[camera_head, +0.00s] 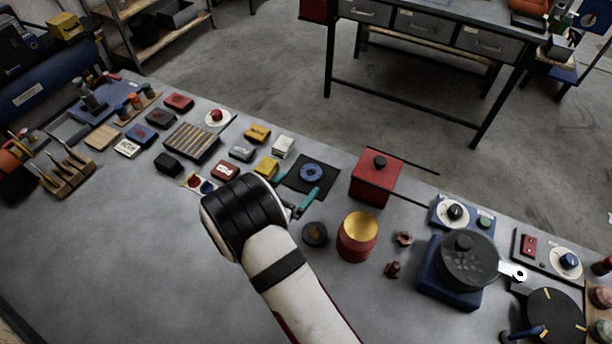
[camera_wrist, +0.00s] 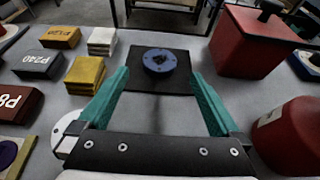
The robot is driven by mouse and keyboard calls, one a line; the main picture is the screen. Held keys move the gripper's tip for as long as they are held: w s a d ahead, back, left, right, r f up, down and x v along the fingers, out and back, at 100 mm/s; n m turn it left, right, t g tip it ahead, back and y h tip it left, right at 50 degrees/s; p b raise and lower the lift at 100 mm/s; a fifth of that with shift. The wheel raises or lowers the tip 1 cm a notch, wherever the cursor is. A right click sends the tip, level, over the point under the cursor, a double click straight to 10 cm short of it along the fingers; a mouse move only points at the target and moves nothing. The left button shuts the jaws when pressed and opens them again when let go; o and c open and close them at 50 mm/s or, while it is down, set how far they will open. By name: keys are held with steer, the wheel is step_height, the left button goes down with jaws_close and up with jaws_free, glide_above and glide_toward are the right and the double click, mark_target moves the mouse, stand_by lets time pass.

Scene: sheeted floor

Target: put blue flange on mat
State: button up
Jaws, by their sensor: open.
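The blue flange (camera_head: 303,173) is a round ring with a dark centre. It lies flat on the square black mat (camera_head: 326,186), with mat showing around it. In the wrist view the flange (camera_wrist: 147,62) sits near the mat's middle, and the mat (camera_wrist: 160,88) reaches toward me between my fingers. My gripper (camera_wrist: 160,74) is open and empty, its two teal fingers apart on the near side of the flange. In the head view my gripper (camera_head: 303,203) is just below the mat, partly hidden by my black wrist. No contact with the flange shows.
A red box with a black knob (camera_head: 374,178) stands right of the mat. A red can with a yellow top (camera_head: 357,236) stands nearer, on the right. Yellow and white blocks (camera_wrist: 86,75) lie left of the mat. The front left of the table is clear.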

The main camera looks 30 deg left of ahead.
steer(key=v, duration=0.5)
steer(key=w+d+r+m+g+h, duration=0.2)
steer(key=d+r+m+h, duration=0.4)
steer(key=d, duration=0.5)
steer(key=w+d+r+m+g+h, duration=0.25)
steer(key=d+r+m, duration=0.25)
steer(key=d+m, duration=0.4)
steer(key=s+d+r+m+g, duration=0.3)
steer(key=s+d+m+g, duration=0.4)
steer(key=d, duration=0.5)
steer(key=s+d+r+m+g+y, duration=0.1)
steer(key=s+d+m+g+y, duration=0.1)
steer(key=s+d+m, duration=0.4)
steer(key=s+a+r+m+y, duration=0.2)
steer(key=s+a+m+y, duration=0.5)
steer(key=s+m, duration=0.4)
steer(key=m+y, duration=0.1)
steer(key=m, duration=0.1)
steer(key=shift+m, duration=0.3)
steer(key=shift+s, duration=0.1)
